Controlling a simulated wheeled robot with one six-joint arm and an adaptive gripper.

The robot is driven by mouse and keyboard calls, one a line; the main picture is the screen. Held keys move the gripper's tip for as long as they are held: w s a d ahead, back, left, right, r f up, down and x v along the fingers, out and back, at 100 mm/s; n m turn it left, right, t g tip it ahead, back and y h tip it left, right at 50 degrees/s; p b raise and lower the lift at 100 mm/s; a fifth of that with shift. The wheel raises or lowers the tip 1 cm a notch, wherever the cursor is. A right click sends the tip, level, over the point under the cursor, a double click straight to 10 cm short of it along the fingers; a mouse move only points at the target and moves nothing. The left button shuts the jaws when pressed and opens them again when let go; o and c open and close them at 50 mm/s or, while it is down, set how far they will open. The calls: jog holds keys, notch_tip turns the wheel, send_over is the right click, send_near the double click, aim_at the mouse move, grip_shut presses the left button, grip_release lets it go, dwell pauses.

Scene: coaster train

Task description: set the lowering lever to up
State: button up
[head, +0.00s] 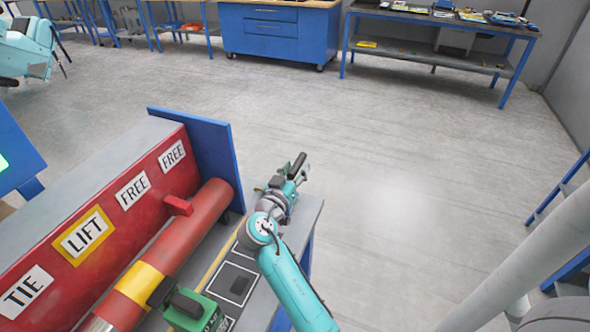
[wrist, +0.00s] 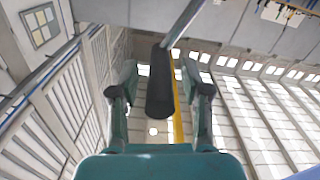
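The lever shows in the wrist view as a black cylindrical grip (wrist: 159,88) on a thin metal rod (wrist: 184,27). My gripper (wrist: 160,80) is open, with one finger on each side of the black grip and a visible gap on both sides. In the head view my gripper (head: 301,175) is at the far right end of the grey bench, beside a dark bar (head: 297,164) that looks like the same grip. The lever's base and its position marks are hidden or too small to tell.
A red machine housing (head: 150,190) with FREE, LIFT and TIE labels stands left. A red cylinder with a yellow band (head: 139,284) runs along it. A green and black device (head: 190,306) sits on the grey bench (head: 312,208). The floor to the right is clear.

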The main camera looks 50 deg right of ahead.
grip_shut()
jog(key=shift+w, duration=0.1)
jog(key=w+a+r+n, duration=0.1)
jog(key=w+a+n, duration=0.1)
jog(key=w+n, duration=0.4)
jog(key=shift+w+a, duration=0.25)
jog(key=shift+w, duration=0.05)
dwell(0.3)
jog(key=shift+o, duration=1.2)
grip_release()
jog(key=shift+a, duration=0.1)
